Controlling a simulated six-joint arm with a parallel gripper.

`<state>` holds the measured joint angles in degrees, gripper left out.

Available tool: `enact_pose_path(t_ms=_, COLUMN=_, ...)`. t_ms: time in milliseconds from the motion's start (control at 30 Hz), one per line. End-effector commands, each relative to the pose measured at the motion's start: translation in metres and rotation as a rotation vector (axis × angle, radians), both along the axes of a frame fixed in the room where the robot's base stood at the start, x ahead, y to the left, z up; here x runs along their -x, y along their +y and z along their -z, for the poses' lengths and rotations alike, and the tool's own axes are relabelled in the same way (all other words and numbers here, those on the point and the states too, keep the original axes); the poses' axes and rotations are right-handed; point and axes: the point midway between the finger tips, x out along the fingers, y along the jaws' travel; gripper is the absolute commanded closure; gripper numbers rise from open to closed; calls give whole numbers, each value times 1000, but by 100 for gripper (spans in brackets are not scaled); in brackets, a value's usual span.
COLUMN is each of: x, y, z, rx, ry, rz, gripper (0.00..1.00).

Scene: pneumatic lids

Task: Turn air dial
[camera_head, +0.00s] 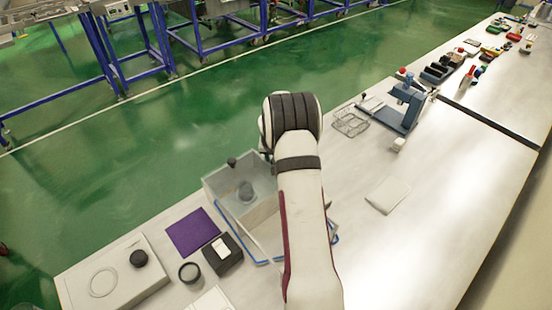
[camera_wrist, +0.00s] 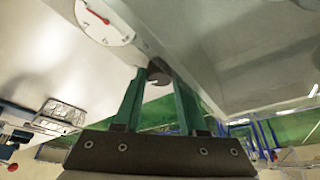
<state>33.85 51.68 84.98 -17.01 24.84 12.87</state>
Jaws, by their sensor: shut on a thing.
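In the wrist view, the air dial (camera_wrist: 157,74) is a small dark round knob on the side of a pale grey box (camera_wrist: 225,50). My gripper (camera_wrist: 160,82) has two green fingers, one on each side of the dial, and is shut on it. A white round gauge (camera_wrist: 104,22) with a red needle sits on the box near the dial. In the head view, my arm hides the gripper and the dial.
A wire basket (camera_head: 350,123) and a blue device (camera_head: 408,102) stand beyond my arm. The bench right of my arm is mostly clear.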

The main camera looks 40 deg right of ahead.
Motion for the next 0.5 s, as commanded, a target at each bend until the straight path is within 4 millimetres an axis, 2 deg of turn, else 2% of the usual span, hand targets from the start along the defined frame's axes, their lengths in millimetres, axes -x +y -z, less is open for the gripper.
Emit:
enact_pose_path(t_ms=200, x=-1, y=0, z=0, rx=-1, ry=-1, rz=95, gripper=100)
enact_pose_path(t_ms=500, x=-1, y=1, z=0, rx=-2, ry=-1, rz=149, gripper=100)
